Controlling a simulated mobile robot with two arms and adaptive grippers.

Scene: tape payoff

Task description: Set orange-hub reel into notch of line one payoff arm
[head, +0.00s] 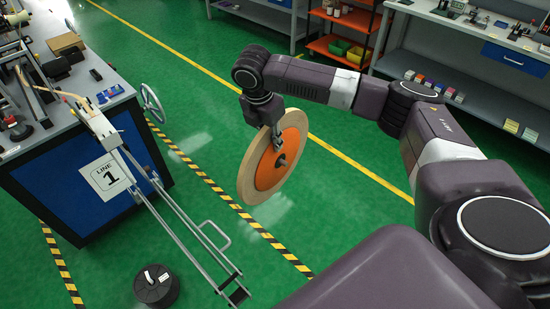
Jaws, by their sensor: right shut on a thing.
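The orange-hub reel (290,158) is a large disc of tan tape around an orange centre, held upright and slightly tilted in the air. My right gripper (277,143) is shut at the reel's hub; its fingertips are partly hard to make out. The line one payoff arm (178,213) is a pair of metal rails slanting down from the blue machine with the LINE 1 sign (110,176). Its dark lower end (236,292) is left of and nearer than the reel, with a clear gap between them. I cannot make out the notch clearly. My left gripper is not in view.
A black spool (157,287) stands on the floor left of the payoff arm's end. A handwheel (152,104) sticks out from the machine. An orange shelf cart (343,47) and grey benches (490,50) stand at the back. Green floor between is clear.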

